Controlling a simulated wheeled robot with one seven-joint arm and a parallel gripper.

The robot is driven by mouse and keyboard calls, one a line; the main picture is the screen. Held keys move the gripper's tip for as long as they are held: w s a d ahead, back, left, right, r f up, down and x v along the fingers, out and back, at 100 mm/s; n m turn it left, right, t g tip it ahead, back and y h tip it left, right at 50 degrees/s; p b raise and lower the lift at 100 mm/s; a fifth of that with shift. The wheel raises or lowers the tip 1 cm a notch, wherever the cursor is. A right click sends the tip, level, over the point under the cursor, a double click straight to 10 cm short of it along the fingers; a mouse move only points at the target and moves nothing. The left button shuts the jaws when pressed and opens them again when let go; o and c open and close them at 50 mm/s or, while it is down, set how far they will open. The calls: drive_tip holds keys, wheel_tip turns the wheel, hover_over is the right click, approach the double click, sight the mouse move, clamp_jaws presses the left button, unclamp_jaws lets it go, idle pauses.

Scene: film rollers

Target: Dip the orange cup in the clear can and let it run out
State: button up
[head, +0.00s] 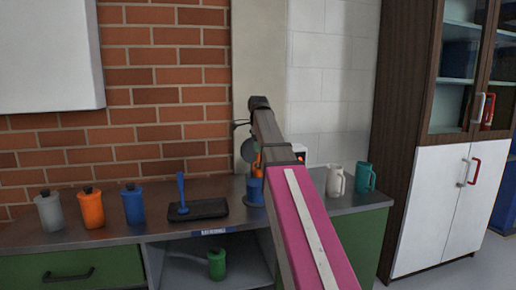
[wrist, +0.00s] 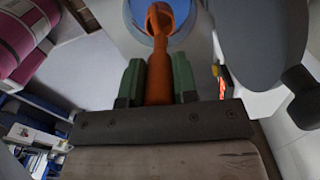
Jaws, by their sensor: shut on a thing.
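The orange cup (wrist: 158,18) is in my gripper (wrist: 158,85), whose green fingers are shut on its long orange handle (wrist: 158,65). In the wrist view its head lies across a round blue thing (wrist: 138,12) with a pale surround; I cannot tell whether it is inside or above it. In the head view, part of the orange cup (head: 257,168) shows just above a blue vessel (head: 254,192), partly hidden by my arm. A pale, clear-looking can (head: 50,212) with a dark knob stands at the counter's left, away from my gripper.
An orange can (head: 91,210) and a blue can (head: 133,207) stand beside the pale can. A black tray (head: 210,210) bears an upright blue tool (head: 182,190). White (head: 334,180) and teal (head: 365,178) jugs stand right of my arm. A green can (head: 217,264) is on the shelf below.

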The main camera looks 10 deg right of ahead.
drive_tip(key=shift+r, duration=2.95)
